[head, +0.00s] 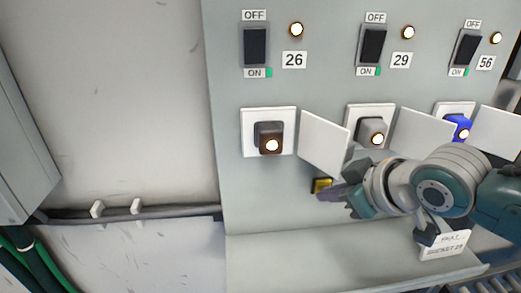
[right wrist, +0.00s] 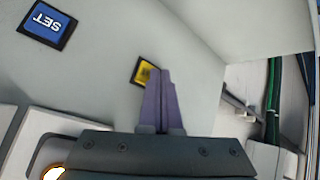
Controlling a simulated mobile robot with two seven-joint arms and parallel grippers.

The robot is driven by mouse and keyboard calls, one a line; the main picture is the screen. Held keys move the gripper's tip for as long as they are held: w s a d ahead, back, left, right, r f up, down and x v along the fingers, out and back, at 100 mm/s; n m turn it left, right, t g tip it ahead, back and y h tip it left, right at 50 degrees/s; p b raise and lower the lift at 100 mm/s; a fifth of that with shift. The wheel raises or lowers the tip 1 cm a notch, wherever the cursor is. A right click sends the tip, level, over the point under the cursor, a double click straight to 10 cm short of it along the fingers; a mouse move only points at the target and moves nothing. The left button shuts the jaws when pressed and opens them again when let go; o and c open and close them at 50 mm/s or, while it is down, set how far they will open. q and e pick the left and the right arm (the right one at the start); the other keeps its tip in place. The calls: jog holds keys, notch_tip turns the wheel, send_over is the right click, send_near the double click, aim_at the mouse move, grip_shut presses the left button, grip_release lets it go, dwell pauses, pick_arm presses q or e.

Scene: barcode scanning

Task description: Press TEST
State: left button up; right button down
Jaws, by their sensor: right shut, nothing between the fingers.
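A small yellow button (head: 321,186) sits low on the grey panel, below the sockets. It also shows in the right wrist view (right wrist: 141,71), partly covered by the fingertips; no lettering on it can be read. My right gripper (head: 330,193) is shut and empty, its purple fingers pointing at the yellow button. In the right wrist view the fingertips (right wrist: 160,72) overlap the button's edge; I cannot tell whether they touch it. A blue SET button (right wrist: 47,22) shows in the right wrist view, apart from the fingers. My left gripper is not in view.
Brown (head: 268,132), grey (head: 369,128) and blue (head: 460,123) plugs sit in sockets; open white flaps (head: 324,143) stick out nearby. A FAULT SOCKET 29 card (head: 446,245) stands below.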

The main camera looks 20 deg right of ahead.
jog(key=shift+w+a+r, duration=0.1)
jog(key=shift+w+r, duration=0.05)
jog(key=shift+r, duration=0.1)
jog(key=s+p, duration=0.2)
jog(key=s+a+p, duration=0.1)
jog(key=s+p, duration=0.1)
jog(key=s, duration=0.1)
jog(key=shift+f, duration=0.15)
jog(key=shift+a, duration=0.1)
dwell(0.5)
jog(key=s+a+r+m+g+p, duration=0.1)
jog(key=s+a+r+g, duration=0.25)
jog(key=s, duration=0.65)
jog(key=s+a+r+m+g, duration=0.2)
jog(key=s+r, duration=0.3)
jog(key=s, duration=0.5)
notch_tip(320, 180, up, 38)
jog(key=p, duration=3.8)
